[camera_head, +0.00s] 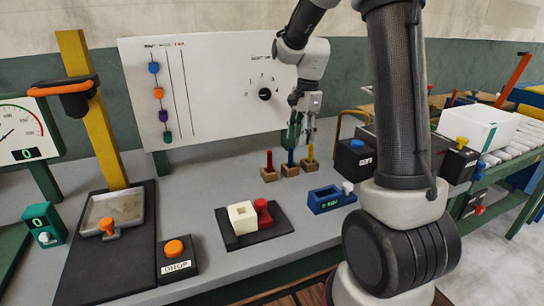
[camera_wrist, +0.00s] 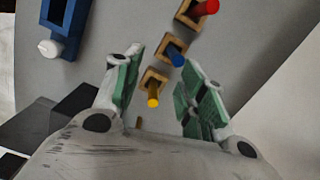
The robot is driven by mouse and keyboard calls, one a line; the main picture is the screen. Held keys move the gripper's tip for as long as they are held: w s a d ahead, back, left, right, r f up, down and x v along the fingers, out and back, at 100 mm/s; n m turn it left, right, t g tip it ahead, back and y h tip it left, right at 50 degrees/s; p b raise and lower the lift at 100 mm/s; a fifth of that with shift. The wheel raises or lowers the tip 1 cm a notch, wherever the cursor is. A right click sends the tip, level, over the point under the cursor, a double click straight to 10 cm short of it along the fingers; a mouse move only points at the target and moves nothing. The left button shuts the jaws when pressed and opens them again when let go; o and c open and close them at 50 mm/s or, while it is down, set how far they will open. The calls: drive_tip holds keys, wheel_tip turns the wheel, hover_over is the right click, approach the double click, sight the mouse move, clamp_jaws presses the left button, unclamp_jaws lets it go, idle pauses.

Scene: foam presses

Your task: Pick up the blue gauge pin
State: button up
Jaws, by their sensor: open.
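The blue gauge pin (camera_head: 291,157) stands upright in a small wooden block on the bench, between the red pin (camera_head: 269,161) and the yellow pin (camera_head: 310,152). My gripper (camera_head: 299,139) is open and empty, pointing down above the row of pins. In the wrist view the blue pin (camera_wrist: 176,57) shows between and just beyond the fingertips of my gripper (camera_wrist: 162,64). The yellow pin (camera_wrist: 152,97) appears deeper between the fingers, and the red pin (camera_wrist: 207,8) lies beyond. I cannot tell the exact height of the fingers above the pins.
A blue gauge block (camera_head: 330,200) with a white knob sits in front of the pins. A black mat (camera_head: 268,241) carries a cream block and a red piece. A white panel (camera_head: 200,85) stands behind.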

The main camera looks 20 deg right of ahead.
sight(291, 150)
drive_tip(key=f+m, duration=0.1)
drive_tip(key=f, duration=0.1)
drive_tip(key=w+a+f+m, duration=0.1)
drive_tip(key=f+m, duration=0.1)
drive_tip(key=w+a+f+m, duration=0.1)
drive_tip(key=f, duration=0.1)
drive_tip(key=shift+f+m, duration=0.3)
drive_tip(key=shift+m, duration=0.1)
clamp_jaws()
